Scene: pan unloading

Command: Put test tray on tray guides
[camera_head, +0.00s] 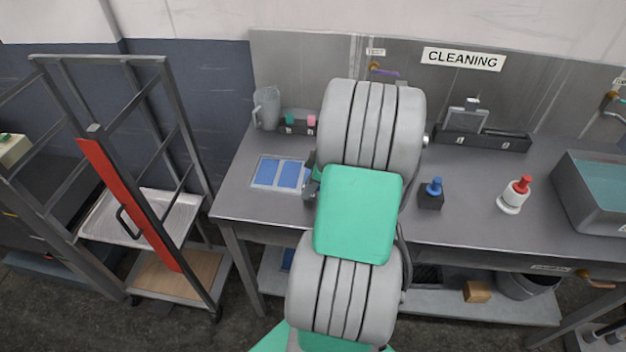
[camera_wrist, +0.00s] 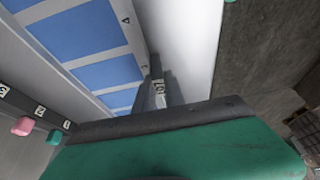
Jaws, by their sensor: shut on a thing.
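A flat tray with blue cells in a pale frame, which I take as the test tray (camera_head: 280,172), is at the left of the steel table. Its right part is hidden behind my arm. In the wrist view the test tray (camera_wrist: 106,72) fills the upper left. My gripper (camera_wrist: 158,92) has its fingers at the tray's edge and is shut on it, though the contact itself is hard to see. In the head view my arm mostly hides the gripper. The rack (camera_head: 165,70) at the left has side rails, perhaps the tray guides (camera_head: 143,88). I cannot tell if the tray is raised.
A metal tray (camera_head: 180,212) lies low in the rack, behind its red upright panel (camera_head: 125,200). A jug (camera_head: 267,108) and a small holder (camera_head: 298,127) stand behind the test tray. A blue-topped bottle (camera_head: 432,194), red-topped bottle (camera_head: 515,194) and sink (camera_head: 590,210) are right of my arm.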

